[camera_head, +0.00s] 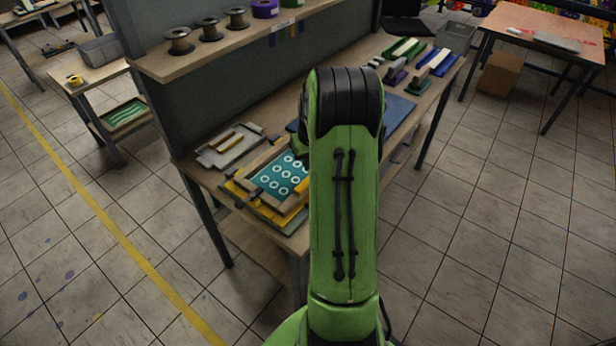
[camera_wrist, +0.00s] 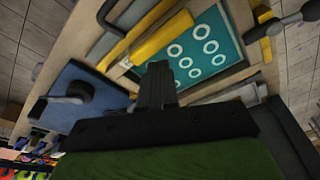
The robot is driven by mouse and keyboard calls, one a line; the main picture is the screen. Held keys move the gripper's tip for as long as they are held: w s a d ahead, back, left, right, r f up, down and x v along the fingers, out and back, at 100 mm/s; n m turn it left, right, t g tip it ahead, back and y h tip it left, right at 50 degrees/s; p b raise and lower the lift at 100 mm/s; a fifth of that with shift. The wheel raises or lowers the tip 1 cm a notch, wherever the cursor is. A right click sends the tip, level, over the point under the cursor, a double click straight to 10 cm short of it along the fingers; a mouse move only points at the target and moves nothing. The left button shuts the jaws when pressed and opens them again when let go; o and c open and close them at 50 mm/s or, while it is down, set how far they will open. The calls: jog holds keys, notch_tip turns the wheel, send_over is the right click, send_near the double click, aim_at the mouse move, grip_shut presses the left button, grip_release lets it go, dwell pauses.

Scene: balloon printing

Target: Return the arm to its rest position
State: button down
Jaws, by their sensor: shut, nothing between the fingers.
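My green arm with a black elbow rises through the middle of the head view and hides part of the workbench behind it. My gripper (camera_wrist: 157,75) shows in the wrist view with its dark fingers together and nothing between them. It is above the bench, over the edge of the teal printing screen (camera_wrist: 200,50) with white rings. In the head view the gripper is hidden behind the arm, and the screen (camera_head: 272,176) lies on the bench left of the arm.
The workbench (camera_head: 218,185) carries a grey tray (camera_head: 228,147) with a wooden-handled tool and several coloured squeegees at its far end. A shelf (camera_head: 200,60) with spools stands over its back edge. Tiled floor (camera_head: 480,220) is clear to the right.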

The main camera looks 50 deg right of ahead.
notch_tip(320, 180, up, 3)
jog(key=shift+r+p, duration=0.2)
jog(key=shift+p, duration=0.75)
jog(key=s+a+r+n+t, duration=0.2)
jog(key=a+r, duration=1.1)
jog(key=a, duration=0.4)
jog(key=s+a+r+n+t+y, duration=0.1)
jog(key=s+a+r+n, duration=0.1)
jog(key=s+a, duration=1.1)
jog(key=s+n, duration=0.1)
jog(key=s, duration=0.2)
jog(key=shift+a+r+t, duration=0.3)
jog(key=shift+a+r, duration=0.1)
